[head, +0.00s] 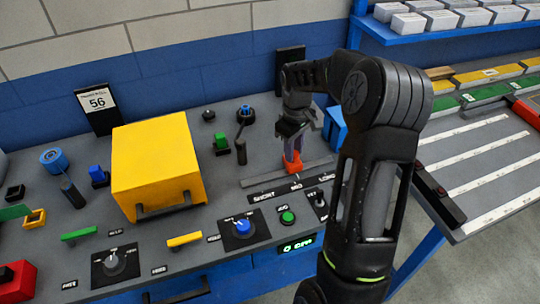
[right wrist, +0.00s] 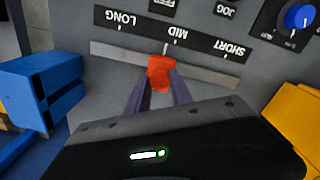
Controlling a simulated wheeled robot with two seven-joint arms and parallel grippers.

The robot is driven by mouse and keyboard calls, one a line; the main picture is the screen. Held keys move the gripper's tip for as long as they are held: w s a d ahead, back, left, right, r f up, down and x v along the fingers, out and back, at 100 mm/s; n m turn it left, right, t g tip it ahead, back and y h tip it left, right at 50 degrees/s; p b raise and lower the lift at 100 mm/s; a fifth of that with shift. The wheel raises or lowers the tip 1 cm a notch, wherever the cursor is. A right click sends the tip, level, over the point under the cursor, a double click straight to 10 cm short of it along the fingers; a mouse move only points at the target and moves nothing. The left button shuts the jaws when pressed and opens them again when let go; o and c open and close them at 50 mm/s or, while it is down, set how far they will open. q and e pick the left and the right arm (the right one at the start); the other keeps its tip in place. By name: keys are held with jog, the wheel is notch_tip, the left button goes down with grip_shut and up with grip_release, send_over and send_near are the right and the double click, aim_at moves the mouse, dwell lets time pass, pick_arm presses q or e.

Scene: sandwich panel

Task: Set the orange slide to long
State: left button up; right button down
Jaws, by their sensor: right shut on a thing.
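The orange slide (head: 292,162) sits on a grey track (head: 262,179) on the panel top, at the MID label (head: 296,186). The LONG label (head: 327,178) is at the right end of the track in the head view and SHORT (head: 263,196) at the left end. My right gripper (head: 294,143) reaches down from above and is shut on the slide. In the right wrist view the orange slide (right wrist: 161,72) is between the two fingers (right wrist: 160,88), in line with the MID mark. My left gripper is not in view.
A yellow box (head: 155,160) stands to the left. A blue block (head: 336,124) is close behind the right gripper. A blue knob (head: 242,226), a green button (head: 287,217) and a toggle switch (head: 319,201) lie in front of the track.

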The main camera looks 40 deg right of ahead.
jog(key=s+d, duration=0.1)
jog(key=d, duration=0.1)
jog(key=s+d, duration=0.1)
jog(key=d, duration=0.2)
jog(key=s+d, duration=0.1)
jog(key=d, duration=0.2)
jog(key=shift+d+r, duration=0.1)
jog(key=shift+d, duration=0.15)
jog(key=c, duration=1.1)
grip_release()
jog(key=shift+d, duration=0.1)
jog(key=shift+c, duration=0.2)
jog(key=shift+r, duration=0.35)
jog(key=r+b, duration=0.1)
jog(key=r, duration=0.6)
jog(key=shift+a, duration=0.2)
jog(key=shift+s, duration=0.1)
